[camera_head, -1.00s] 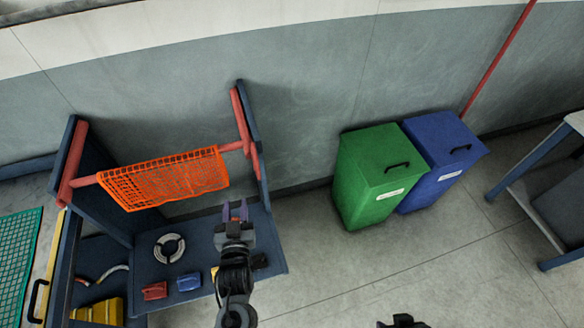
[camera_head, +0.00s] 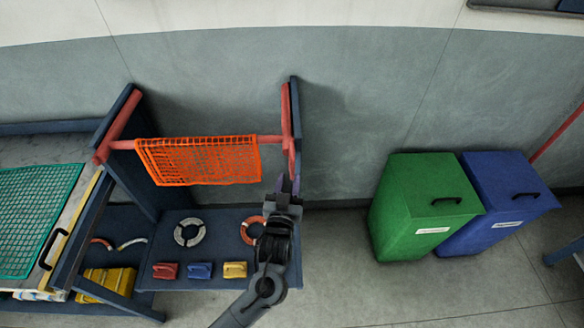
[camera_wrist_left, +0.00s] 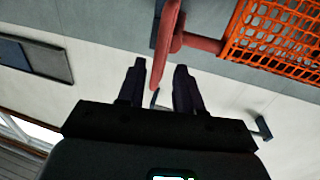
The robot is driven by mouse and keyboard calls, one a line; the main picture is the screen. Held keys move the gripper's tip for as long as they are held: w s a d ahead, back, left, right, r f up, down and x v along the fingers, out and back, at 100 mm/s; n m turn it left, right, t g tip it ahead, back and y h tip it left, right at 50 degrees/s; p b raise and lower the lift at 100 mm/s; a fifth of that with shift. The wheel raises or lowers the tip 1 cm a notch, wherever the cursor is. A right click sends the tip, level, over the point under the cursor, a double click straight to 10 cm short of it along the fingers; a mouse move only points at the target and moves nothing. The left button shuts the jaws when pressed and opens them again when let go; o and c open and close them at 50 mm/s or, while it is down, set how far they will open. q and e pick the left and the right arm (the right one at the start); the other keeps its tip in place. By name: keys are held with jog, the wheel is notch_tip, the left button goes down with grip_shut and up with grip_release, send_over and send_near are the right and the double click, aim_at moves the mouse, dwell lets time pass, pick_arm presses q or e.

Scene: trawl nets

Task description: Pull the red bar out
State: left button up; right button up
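The red bar (camera_head: 270,139) runs level between the two red side rails of a dark blue rack, with an orange net (camera_head: 200,160) draped over its middle. In the left wrist view the bar's end (camera_wrist_left: 203,43) meets a red rail (camera_wrist_left: 167,45), with the net (camera_wrist_left: 275,35) to the right. My left gripper (camera_head: 287,184) is just below and in front of the bar's right end. In the wrist view its two dark fingers (camera_wrist_left: 158,84) are apart with nothing held between them, pointing at the rail and bar end without visible contact. My right gripper is out of view.
The rack's lower shelf (camera_head: 215,220) holds a grey ring, an orange ring partly behind my arm, and red, blue and yellow blocks. A green bin (camera_head: 415,205) and a blue bin (camera_head: 505,200) stand at right. Floor between rack and bins is clear.

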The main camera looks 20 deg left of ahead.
aim_at(292, 169)
pick_arm(q)
jog(key=shift+x, duration=3)
jog(key=shift+d, duration=0.1)
grip_shut()
